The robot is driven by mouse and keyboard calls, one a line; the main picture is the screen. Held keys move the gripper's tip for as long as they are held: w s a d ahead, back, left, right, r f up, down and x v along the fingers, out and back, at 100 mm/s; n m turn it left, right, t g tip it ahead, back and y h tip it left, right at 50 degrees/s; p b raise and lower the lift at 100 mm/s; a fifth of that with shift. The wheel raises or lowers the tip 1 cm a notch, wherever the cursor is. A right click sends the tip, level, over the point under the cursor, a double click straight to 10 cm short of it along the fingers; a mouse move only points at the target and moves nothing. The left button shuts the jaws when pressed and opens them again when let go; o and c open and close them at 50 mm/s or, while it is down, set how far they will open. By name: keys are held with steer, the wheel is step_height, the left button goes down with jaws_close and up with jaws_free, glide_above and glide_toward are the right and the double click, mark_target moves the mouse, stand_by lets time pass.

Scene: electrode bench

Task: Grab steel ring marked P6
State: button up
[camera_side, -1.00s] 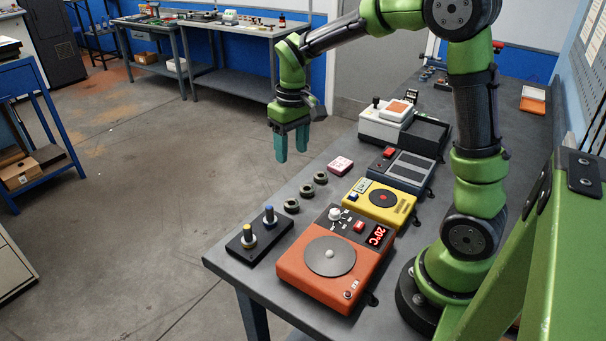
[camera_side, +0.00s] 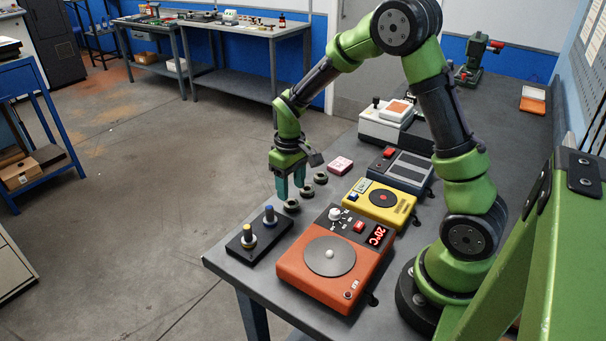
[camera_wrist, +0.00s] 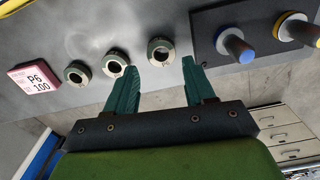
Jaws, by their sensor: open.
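Three dark steel rings lie in a row on the grey bench: a near one (camera_side: 291,206), a middle one (camera_side: 306,191) and a far one (camera_side: 320,178). In the wrist view they are the right ring (camera_wrist: 160,51), the middle ring (camera_wrist: 115,63) and the left ring (camera_wrist: 77,72). Any marks on them are too small to read. A pink box (camera_wrist: 35,78) reading "P6 100" lies beyond the far ring; it also shows in the side view (camera_side: 340,164). My gripper (camera_side: 291,191) is open and empty, fingers pointing down by the near and middle rings. In the wrist view the right ring appears between the fingertips (camera_wrist: 160,67).
A black base with yellow and blue posts (camera_side: 259,233) stands beside the near ring. An orange hotplate (camera_side: 310,282), a yellow device (camera_side: 378,204) and a grey device (camera_side: 404,170) stand to the right. The bench's left edge runs close to the rings.

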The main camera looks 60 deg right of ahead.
mark_target(292, 205)
step_height(292, 205, down, 5)
steer(key=shift+w+a+r, duration=0.1)
steer(key=shift+r, duration=0.1)
steer(key=shift+c, duration=0.3)
